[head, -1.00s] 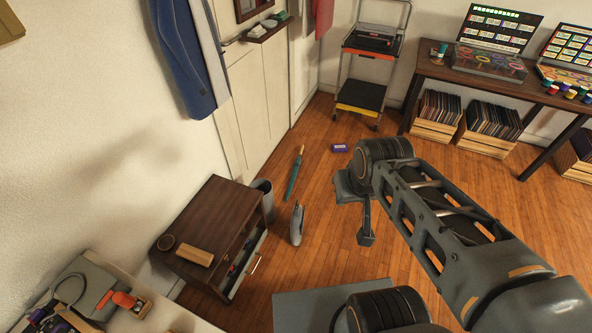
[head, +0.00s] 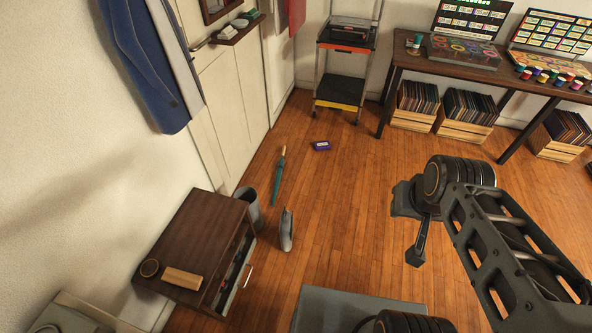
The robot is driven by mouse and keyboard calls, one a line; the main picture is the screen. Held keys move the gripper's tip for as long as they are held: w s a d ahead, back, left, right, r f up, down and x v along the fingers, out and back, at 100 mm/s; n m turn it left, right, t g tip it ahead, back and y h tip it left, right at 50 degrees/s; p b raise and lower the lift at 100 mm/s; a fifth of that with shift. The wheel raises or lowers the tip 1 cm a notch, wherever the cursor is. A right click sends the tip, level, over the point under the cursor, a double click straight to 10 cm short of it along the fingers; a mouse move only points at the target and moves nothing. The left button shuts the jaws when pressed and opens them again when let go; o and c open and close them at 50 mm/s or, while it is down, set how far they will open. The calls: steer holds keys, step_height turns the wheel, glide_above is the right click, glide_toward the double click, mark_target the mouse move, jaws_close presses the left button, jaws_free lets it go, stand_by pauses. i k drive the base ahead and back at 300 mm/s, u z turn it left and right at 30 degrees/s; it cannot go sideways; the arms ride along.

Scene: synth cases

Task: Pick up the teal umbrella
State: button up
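The teal umbrella (head: 277,183) lies closed on the wooden floor in the head view, left of the middle. Its light wooden handle points away from me. It is beside the dark bin and nothing covers it. My gripper (head: 416,254) is at the end of my arm, to the right of the umbrella and well apart from it. It is seen from the side and partly hidden by the wrist, so its opening does not show. I see nothing held in it.
A grey object (head: 287,230) stands near the umbrella's lower end. A grey bin (head: 250,207) and a brown cabinet (head: 205,235) with an open drawer stand left. A purple box (head: 321,146) lies beyond. Floor between umbrella and arm is clear.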

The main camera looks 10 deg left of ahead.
mark_target(280, 168)
steer(key=z, duration=0.05)
steer(key=i, duration=3.35)
steer(key=u, duration=3.7)
steer(key=i, duration=0.45)
